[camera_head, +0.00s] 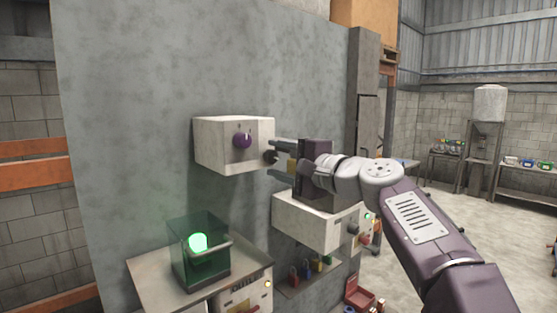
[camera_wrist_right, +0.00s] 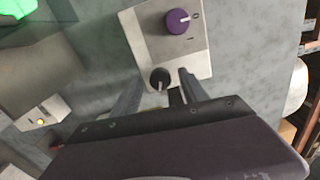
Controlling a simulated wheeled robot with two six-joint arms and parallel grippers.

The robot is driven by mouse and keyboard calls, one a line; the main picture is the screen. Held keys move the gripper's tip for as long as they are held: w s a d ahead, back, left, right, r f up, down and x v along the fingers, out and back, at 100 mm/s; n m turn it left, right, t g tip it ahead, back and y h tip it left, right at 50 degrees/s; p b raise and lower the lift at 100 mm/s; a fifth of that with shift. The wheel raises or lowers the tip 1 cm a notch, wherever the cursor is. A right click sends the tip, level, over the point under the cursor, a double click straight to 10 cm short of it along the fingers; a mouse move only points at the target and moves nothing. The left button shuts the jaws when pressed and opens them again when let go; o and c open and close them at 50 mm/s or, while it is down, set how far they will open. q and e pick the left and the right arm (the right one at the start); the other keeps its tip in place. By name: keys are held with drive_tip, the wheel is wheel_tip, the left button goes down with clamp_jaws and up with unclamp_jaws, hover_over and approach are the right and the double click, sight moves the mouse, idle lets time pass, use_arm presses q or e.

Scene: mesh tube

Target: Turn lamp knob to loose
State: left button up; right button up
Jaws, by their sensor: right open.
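A white control box (camera_head: 217,147) on the grey wall panel carries a purple knob (camera_head: 242,141) and a smaller black knob (camera_head: 270,157) below and to its right. In the right wrist view the purple knob (camera_wrist_right: 178,21) has marks beside it, and the black knob (camera_wrist_right: 159,79) has a pale pointer line. I cannot tell by label which one is the lamp knob. My right gripper (camera_head: 277,159) is open, its fingers pointing at the box, on either side of the black knob; contact cannot be made out. A green lamp (camera_head: 198,243) glows inside a dark glass case. My left gripper is not in view.
A second white box (camera_head: 308,220) with knobs juts out below my right gripper. A ledge (camera_head: 150,272) holds the glass case (camera_head: 188,270). Open floor lies to the right.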

drive_tip(key=shift+s+d+f+b, duration=0.1)
drive_tip(key=shift+s+d+b, duration=0.15)
drive_tip(key=shift+s+b, duration=0.05)
drive_tip(key=b+v, duration=0.3)
drive_tip(key=v, duration=0.5)
drive_tip(key=shift+s, duration=0.15)
drive_tip(key=w+a+m+p, duration=0.1)
drive_tip(key=w+m+p, duration=0.1)
drive_tip(key=w+a+m+p, duration=0.2)
drive_tip(key=p, duration=0.1)
drive_tip(key=w+a+m+p, duration=0.1)
drive_tip(key=w+m+p, duration=0.1)
drive_tip(key=shift+w+a+r+p, duration=0.3)
drive_tip(key=shift+a+r+p, duration=0.05)
drive_tip(key=shift+w+a+f, duration=0.15)
drive_tip(key=shift+w+a, duration=0.15)
drive_tip(key=shift+w, duration=0.05)
